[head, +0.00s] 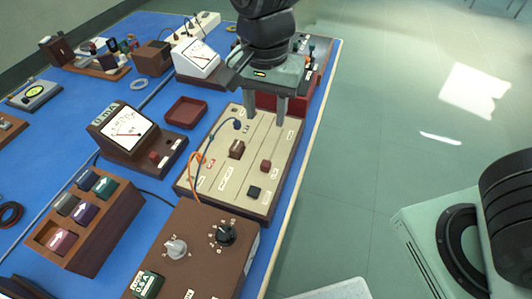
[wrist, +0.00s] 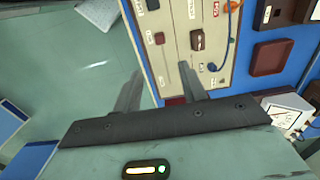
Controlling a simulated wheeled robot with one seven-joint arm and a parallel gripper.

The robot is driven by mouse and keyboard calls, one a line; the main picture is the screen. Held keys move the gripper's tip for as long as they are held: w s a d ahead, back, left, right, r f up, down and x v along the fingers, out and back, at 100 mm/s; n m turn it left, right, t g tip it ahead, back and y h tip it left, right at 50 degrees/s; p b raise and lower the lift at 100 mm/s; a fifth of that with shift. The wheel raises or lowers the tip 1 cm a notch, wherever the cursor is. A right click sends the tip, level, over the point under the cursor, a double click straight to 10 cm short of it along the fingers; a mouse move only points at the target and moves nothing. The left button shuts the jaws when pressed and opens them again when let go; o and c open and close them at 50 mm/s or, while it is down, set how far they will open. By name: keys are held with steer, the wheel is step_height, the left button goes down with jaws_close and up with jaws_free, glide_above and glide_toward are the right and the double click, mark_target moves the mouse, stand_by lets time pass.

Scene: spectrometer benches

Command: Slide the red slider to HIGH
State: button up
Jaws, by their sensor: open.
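The red slider (head: 265,166) is a small dark-red block on the right side of a cream panel (head: 213,188). It also shows in the wrist view (wrist: 159,38). A black block (head: 254,191) sits nearer the panel's front edge, and a larger brown switch (head: 237,149) is left of the slider. My gripper (head: 266,121) is open and empty, fingers pointing down over the panel's far end. In the wrist view its fingertips (wrist: 160,72) are spread apart, with the slider beyond them and not between them. The HIGH marking is too small to read.
Blue and orange leads arch over the panel's left side. A brown box with knobs (head: 178,245) stands in front, a meter (head: 128,128) and a red tray (head: 186,112) to the left. A red unit (head: 266,101) stands behind the panel. Open floor is right of the bench edge.

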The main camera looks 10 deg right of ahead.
mark_target(266, 163)
step_height(266, 163, down, 16)
steer(key=shift+r+b, duration=0.2)
steer(key=shift+b, duration=0.7)
